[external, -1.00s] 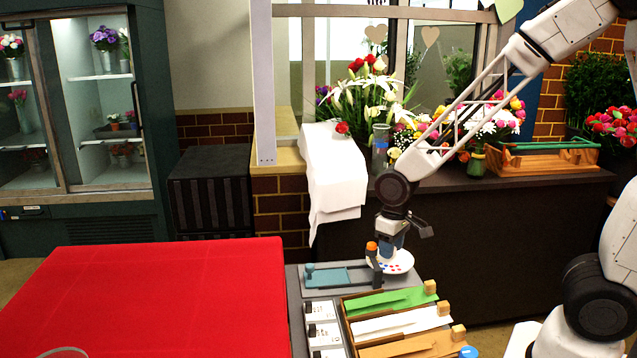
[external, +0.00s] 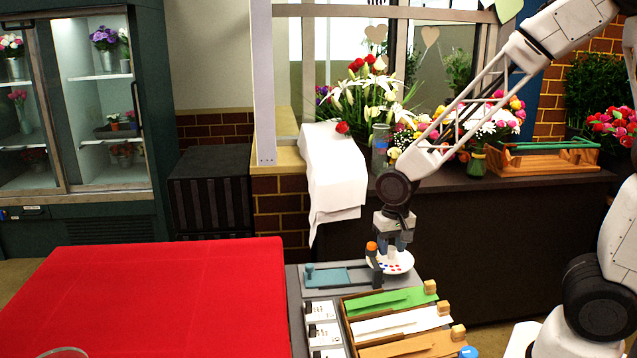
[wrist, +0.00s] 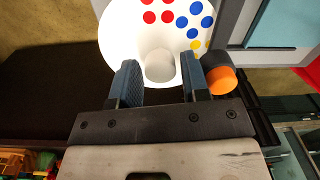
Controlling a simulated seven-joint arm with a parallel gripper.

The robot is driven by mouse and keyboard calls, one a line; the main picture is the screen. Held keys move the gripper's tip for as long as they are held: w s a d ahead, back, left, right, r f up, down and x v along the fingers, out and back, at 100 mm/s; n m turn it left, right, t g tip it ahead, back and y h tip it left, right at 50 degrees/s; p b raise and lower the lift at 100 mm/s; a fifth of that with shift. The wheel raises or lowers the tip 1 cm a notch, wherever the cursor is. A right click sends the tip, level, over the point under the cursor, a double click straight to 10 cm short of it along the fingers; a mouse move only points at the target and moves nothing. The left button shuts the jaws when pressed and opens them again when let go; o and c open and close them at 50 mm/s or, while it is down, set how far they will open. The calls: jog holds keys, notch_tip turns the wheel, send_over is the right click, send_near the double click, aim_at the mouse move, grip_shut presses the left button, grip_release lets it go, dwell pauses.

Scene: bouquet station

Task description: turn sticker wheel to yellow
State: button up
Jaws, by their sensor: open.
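The sticker wheel (wrist: 127,42) is a white disc with a pale round knob (wrist: 159,66) at its middle. In the wrist view it bears red dots, blue dots and yellow dots, the yellow ones at its right edge beside an orange-topped dark post (wrist: 221,80). In the external view the wheel (external: 401,262) sits at the far end of the grey station. My gripper (wrist: 160,78) is open, with one finger on each side of the knob and gaps showing between. It also shows above the wheel in the external view (external: 393,246).
The orange-capped post (external: 371,248) stands close to my right finger in the wrist view. A blue-green plate (external: 330,277) lies left of the wheel. Green, white and orange strips lie in a tray (external: 345,318) in front. A red-covered table (external: 150,300) is at left.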

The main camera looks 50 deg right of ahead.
aim_at(395, 250)
notch_tip(395, 250, up, 8)
jog(key=shift+s+d+r, duration=0.1)
jog(key=shift+s+d, duration=0.05)
jog(key=s+d+r+n+t, duration=0.1)
jog(key=s+d+r+n, duration=0.2)
jog(key=s+r, duration=0.3)
jog(key=s+d+r+n+t, duration=0.1)
jog(key=s+d+r+n, duration=0.3)
jog(key=s, duration=0.9)
jog(key=shift+d+r+t, duration=0.3)
jog(key=shift+d+r, duration=0.15)
jog(key=shift+r, duration=1.05)
jog(key=shift+s, duration=0.15)
